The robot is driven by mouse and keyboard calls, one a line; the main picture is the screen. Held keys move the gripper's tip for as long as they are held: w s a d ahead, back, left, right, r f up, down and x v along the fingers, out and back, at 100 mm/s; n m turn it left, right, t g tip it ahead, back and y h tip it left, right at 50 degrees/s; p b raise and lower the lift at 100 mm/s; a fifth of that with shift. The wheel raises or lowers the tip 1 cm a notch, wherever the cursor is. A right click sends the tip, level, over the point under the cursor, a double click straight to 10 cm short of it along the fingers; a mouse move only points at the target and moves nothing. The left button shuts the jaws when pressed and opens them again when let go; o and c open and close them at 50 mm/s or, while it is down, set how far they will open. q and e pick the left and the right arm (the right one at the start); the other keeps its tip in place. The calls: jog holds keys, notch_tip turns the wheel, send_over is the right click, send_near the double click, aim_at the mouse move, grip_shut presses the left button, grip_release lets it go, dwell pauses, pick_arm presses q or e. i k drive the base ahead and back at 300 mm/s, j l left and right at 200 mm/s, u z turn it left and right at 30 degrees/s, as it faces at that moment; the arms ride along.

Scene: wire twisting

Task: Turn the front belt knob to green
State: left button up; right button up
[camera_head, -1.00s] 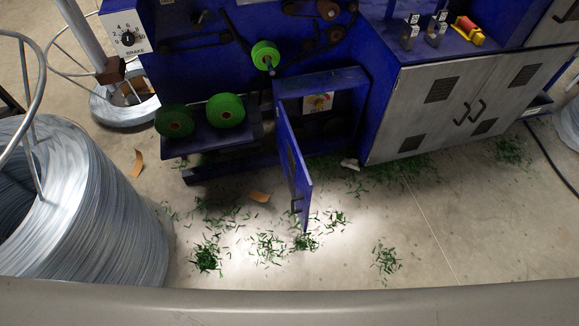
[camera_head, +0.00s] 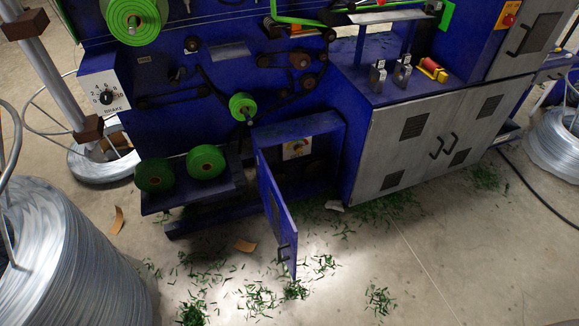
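A small pale panel with a knob and coloured dial (camera_head: 296,148) is inside the low blue compartment at the machine's front. Yellow and red show on the dial; the knob's exact pointing direction is too small to tell. The compartment's blue door (camera_head: 276,212) stands open, swung out toward me, with a dark handle near its lower end. A white BRAKE dial (camera_head: 106,97) with numbers is at the machine's left end. Neither of my grippers is in view.
Large wire coils stand at left (camera_head: 65,255) and far right (camera_head: 556,142). Green spools (camera_head: 206,161) sit on a low shelf left of the compartment. A grey double-door cabinet (camera_head: 432,140) is to the right.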

aim_at(298, 148)
jog(key=i+l, duration=0.15)
jog(key=l, duration=0.2)
jog(key=i+l+u, duration=0.15)
jog(key=l, duration=0.2)
jog(key=i+l, duration=0.15)
jog(key=l, duration=0.25)
jog(key=i+l+u, duration=0.1)
jog(key=l, duration=0.25)
